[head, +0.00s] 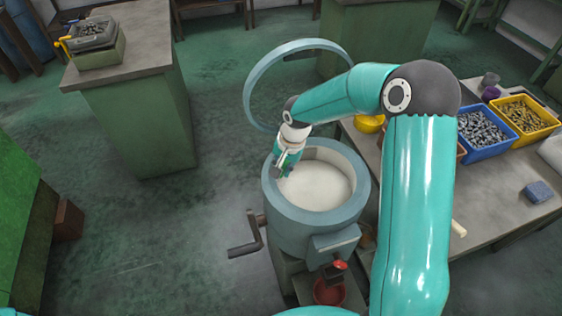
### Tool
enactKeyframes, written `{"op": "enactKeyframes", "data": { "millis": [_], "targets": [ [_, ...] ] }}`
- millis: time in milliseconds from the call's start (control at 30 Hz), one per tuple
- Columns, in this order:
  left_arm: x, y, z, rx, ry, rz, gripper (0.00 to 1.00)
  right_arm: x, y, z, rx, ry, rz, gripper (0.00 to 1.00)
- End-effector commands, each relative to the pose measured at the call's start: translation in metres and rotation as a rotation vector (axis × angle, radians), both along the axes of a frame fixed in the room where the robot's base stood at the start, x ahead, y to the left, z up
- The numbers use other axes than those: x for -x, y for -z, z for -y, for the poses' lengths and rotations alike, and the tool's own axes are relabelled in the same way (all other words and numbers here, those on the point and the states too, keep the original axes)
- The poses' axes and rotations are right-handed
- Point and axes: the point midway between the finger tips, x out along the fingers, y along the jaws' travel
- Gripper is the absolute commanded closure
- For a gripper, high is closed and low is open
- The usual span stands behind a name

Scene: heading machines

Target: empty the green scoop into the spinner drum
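The spinner drum (358,205) is a blue-grey round tub, open at the top, with a pale inside. My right arm reaches over it from the right. My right gripper (284,165) is small and points down at the drum's left rear rim, partly inside the opening. A small green and dark shape shows at its fingers, but I cannot tell whether this is the green scoop or part of the gripper. No scoop shows clearly elsewhere. My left gripper is out of view.
A blue-grey ring (250,84) stands raised behind the drum. A crank (245,249) sticks out at the left. A red bowl (329,291) sits below in front. The right bench holds a yellow bowl (369,124), a blue bin (488,151) and a yellow bin (545,126) of metal parts.

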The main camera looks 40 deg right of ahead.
Motion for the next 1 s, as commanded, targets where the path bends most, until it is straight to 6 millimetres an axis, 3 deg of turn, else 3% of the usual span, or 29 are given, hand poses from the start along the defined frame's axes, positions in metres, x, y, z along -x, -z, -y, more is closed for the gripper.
{"op": "enactKeyframes", "data": {
  "millis": [300, 600, 700, 1000],
  "targets": [
    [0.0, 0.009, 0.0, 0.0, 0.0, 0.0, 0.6, 0.007, 0.001, 0.007, -0.125, 0.01, 0.204, 1.0],
    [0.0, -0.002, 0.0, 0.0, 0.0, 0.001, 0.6, 0.01, -0.001, 0.009, -0.172, 0.013, 0.279, 1.0],
    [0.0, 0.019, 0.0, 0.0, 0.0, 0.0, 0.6, 0.009, 0.006, 0.009, -0.177, 0.008, 0.295, 1.0],
    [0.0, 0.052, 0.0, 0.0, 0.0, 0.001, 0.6, 0.011, 0.006, 0.01, -0.203, 0.008, 0.335, 1.0]
  ]
}}
